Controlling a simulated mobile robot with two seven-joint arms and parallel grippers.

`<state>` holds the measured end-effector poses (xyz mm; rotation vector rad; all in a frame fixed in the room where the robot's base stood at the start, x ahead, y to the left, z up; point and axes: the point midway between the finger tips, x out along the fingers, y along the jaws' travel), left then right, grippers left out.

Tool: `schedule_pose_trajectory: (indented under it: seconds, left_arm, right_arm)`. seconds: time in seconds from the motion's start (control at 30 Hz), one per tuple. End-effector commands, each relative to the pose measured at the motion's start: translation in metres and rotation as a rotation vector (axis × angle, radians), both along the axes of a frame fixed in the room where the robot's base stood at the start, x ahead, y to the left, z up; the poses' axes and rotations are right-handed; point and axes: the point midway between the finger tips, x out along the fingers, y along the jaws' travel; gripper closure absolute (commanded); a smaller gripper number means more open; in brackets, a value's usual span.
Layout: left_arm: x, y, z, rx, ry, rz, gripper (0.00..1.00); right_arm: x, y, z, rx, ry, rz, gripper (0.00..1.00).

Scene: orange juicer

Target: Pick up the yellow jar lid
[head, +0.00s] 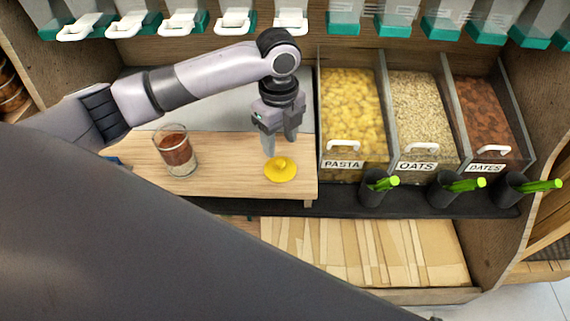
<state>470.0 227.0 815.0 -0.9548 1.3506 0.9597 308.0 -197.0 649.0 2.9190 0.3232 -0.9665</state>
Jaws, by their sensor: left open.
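The yellow jar lid (281,170) lies flat on the right part of a wooden board, with a small raised knob in its middle. My left gripper (279,147) points down just above and behind the lid. Its fingers are apart with nothing between them. I cannot tell whether a fingertip touches the lid. A glass jar (177,152) with brown contents stands on the board to the left, with no lid on it. My right gripper is not in view.
The wooden board (225,183) ends just right of the lid. Bins of pasta (352,105), oats (420,110) and dates (487,108) stand to the right. Black holders with green-handled tools (378,187) line the front. Dispensers with white levers (235,20) hang above.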

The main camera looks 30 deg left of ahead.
Motion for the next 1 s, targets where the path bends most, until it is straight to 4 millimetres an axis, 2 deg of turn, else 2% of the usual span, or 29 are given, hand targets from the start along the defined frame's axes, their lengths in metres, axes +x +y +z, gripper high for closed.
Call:
schedule_pose_trajectory:
  seconds: [0.4,0.7,0.73,0.87,0.9,1.0]
  left_arm:
    - [-0.001,0.000,-0.057,0.000,0.000,0.002,0.48]
    - [-0.001,-0.001,-0.062,-0.001,-0.003,0.001,0.48]
    - [-0.001,-0.001,-0.062,-0.001,-0.003,0.001,0.54]
    - [-0.001,-0.001,-0.062,-0.001,-0.003,0.001,0.97]
    - [-0.001,-0.001,-0.062,-0.001,-0.002,0.001,1.00]
    - [-0.001,-0.001,-0.062,-0.001,-0.002,0.001,1.00]
  right_arm:
    - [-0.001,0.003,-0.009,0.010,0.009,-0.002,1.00]
    - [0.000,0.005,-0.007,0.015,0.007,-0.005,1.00]
    - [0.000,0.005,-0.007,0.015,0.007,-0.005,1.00]
    - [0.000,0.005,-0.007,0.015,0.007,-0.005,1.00]
    - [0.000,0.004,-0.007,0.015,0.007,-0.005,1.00]
    - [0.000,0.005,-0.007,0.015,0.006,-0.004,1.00]
